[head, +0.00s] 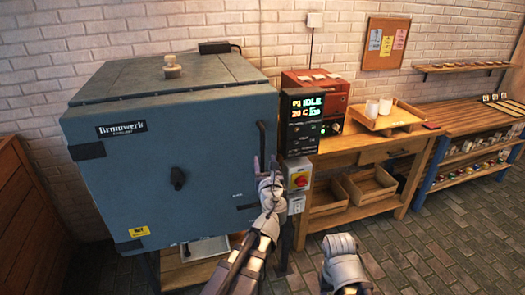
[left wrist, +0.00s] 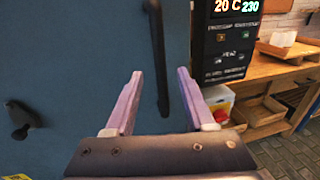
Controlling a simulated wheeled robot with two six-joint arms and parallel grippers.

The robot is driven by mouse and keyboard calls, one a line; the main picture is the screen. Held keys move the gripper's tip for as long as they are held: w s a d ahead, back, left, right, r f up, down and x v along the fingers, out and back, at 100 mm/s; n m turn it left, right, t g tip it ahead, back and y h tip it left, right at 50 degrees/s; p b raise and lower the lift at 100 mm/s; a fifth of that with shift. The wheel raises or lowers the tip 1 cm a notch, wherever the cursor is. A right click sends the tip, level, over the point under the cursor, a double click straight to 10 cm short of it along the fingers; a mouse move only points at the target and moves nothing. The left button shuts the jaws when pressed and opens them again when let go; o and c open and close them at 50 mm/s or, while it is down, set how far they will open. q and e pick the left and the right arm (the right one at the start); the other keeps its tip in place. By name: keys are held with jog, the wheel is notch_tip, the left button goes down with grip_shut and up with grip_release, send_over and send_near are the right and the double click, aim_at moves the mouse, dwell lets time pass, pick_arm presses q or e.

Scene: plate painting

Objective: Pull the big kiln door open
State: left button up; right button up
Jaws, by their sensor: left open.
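The big kiln (head: 165,120) is a blue-grey box with a "Brunnwerk" label, and its front door looks shut. A dark upright bar handle (head: 262,135) is on the right side of the door. The handle also shows in the left wrist view (left wrist: 158,50). My left gripper (head: 267,164) is at the handle's lower end. In the left wrist view its purple fingers (left wrist: 160,72) are open, with the handle between them in the picture; whether they touch it I cannot tell. Part of my right arm shows at the bottom of the head view, with no fingers visible.
A control box (head: 302,122) with a lit display reading IDLE stands right of the kiln. Below it is a red and yellow switch (head: 299,180). A wooden bench (head: 350,150) with trays is further right. A dark knob (head: 177,179) sits mid-door. Brick floor (head: 410,265) is clear at front right.

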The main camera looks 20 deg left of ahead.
aim_at(263, 152)
pick_arm(q)
jog(key=x, duration=0.7)
jog(key=shift+w, duration=0.2)
jog(key=shift+c, duration=0.2)
grip_shut()
dwell(1.0)
